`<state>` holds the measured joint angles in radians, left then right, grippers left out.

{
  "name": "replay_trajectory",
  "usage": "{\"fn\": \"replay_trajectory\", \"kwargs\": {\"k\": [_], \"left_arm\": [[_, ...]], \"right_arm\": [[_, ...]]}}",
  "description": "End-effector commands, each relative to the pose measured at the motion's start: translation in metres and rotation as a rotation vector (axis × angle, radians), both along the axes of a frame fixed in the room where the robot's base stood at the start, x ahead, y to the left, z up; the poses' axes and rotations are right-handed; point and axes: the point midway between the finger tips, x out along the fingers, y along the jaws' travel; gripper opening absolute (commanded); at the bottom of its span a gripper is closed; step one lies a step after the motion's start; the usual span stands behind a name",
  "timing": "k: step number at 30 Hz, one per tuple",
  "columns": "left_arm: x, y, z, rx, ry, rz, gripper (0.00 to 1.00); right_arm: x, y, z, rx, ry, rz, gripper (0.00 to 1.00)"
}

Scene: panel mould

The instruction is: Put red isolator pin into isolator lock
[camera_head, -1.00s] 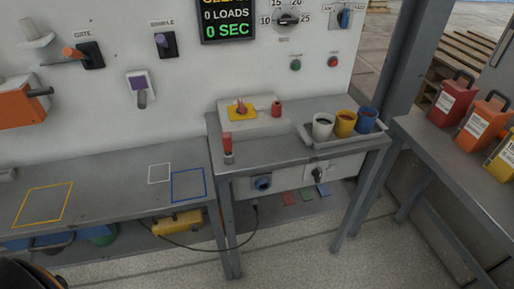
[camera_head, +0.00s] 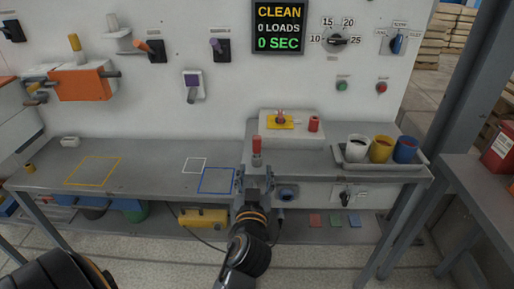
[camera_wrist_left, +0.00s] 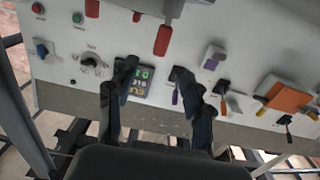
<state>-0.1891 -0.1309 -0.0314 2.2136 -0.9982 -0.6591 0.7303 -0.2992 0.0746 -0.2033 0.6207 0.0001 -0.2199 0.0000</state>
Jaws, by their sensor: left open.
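The red isolator pin (camera_head: 257,146) stands upright, red grip over a grey lower part, near the front left of the raised bench. In the left wrist view, which is upside down, its red grip (camera_wrist_left: 163,40) shows beyond the fingertips. My left gripper (camera_head: 254,180) is open and empty, its fingers spread in front of the pin in the head view. Both fingers (camera_wrist_left: 155,80) also show in the left wrist view, apart. What looks like the isolator lock, a yellow plate with a red knob (camera_head: 280,121), sits on a white box behind the pin. My right gripper is out of view.
A red cylinder (camera_head: 314,124) stands on the white box beside the yellow plate. A tray (camera_head: 352,162) with white, yellow and blue cups is to the right. The lower bench (camera_head: 140,178) at left has coloured outlines and is mostly clear.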

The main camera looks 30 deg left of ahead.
Motion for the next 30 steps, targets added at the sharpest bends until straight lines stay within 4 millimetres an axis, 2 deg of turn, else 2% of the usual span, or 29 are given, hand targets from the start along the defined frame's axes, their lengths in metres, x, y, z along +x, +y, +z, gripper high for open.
{"fn": "replay_trajectory", "kwargs": {"k": [1, 5, 12, 20, 30], "left_arm": [[0.000, 0.004, 0.008, 0.001, -0.017, 0.011, 0.51], [0.015, 0.015, 0.015, 0.004, -0.027, 0.016, 0.51], [0.055, 0.039, 0.013, 0.004, -0.024, 0.014, 0.51], [0.073, 0.050, 0.012, 0.002, -0.022, 0.014, 0.51], [0.112, 0.070, 0.011, 0.002, -0.022, 0.013, 0.51]], "right_arm": [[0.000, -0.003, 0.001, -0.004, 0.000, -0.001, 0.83], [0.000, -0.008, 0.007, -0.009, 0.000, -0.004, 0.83], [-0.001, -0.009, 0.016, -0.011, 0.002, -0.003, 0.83], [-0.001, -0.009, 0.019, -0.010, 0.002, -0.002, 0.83], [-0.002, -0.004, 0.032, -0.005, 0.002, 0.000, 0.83]]}}
